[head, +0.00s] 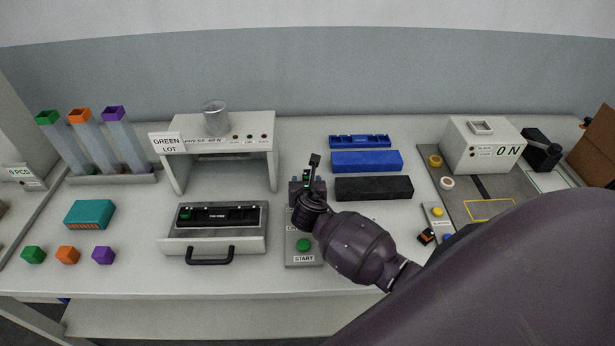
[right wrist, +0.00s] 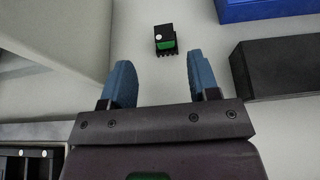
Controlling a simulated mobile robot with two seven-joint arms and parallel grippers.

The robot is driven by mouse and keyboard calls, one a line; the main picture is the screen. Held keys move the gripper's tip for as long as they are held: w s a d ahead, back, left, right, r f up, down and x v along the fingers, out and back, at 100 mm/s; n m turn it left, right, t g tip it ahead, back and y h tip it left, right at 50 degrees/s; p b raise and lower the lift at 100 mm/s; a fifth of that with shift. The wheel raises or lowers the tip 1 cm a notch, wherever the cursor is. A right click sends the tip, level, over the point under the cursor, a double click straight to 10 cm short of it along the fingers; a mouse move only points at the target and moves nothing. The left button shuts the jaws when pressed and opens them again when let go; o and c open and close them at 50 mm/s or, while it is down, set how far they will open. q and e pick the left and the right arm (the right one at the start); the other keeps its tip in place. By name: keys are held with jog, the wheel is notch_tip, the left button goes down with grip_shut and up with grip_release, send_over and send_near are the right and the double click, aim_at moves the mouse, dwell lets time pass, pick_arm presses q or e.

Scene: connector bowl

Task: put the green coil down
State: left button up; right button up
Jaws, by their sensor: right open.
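The green coil (right wrist: 165,40) is a small black block with a green face and a pale dot. In the right wrist view it is on the pale table, ahead of my fingertips and apart from both fingers. In the head view a small dark piece, seemingly the coil (head: 315,159), shows just beyond my right gripper (head: 307,184). In the wrist view my right gripper (right wrist: 157,82) has its blue fingers spread with nothing between them. My left gripper is not in view.
A black block (head: 374,188) and blue blocks (head: 366,161) lie right of the gripper. The press housing (head: 222,150) stands left, with a drawer tray (head: 250,245) before it. A START button panel (head: 303,247) is in front. Bare table lies around the coil.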

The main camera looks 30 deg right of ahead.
aim_at(307, 174)
jog(key=shift+d+x, duration=0.25)
jog(key=shift+x, duration=2.15)
jog(key=shift+s, duration=0.15)
jog(key=shift+c, duration=0.3)
grip_shut()
